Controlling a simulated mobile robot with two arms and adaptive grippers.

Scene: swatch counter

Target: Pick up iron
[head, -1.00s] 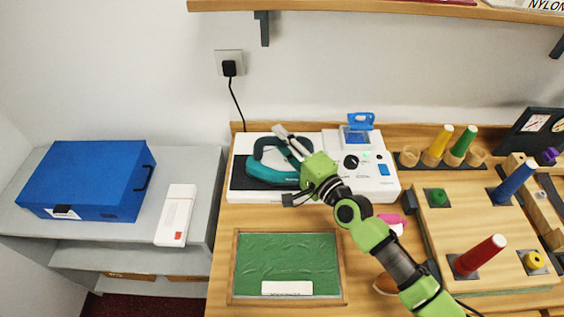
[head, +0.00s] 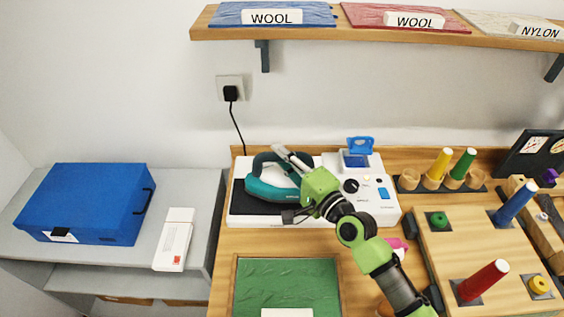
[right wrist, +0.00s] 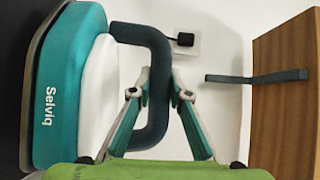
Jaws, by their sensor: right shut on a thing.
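The teal iron (head: 268,188) with its dark looped handle is at the left part of the white station (head: 330,215), over a dark pad. I cannot tell whether it touches the pad or is slightly raised. My right gripper (head: 288,158) reaches in from the lower right and is shut on the iron's handle. In the right wrist view the fingers close around the dark handle (right wrist: 160,100), with the teal and white body of the iron (right wrist: 70,90) at the left. My left gripper is not in view.
A socket with a black plug and cord (head: 231,93) is on the wall behind the station. A shelf (head: 400,38) with swatches hangs above.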

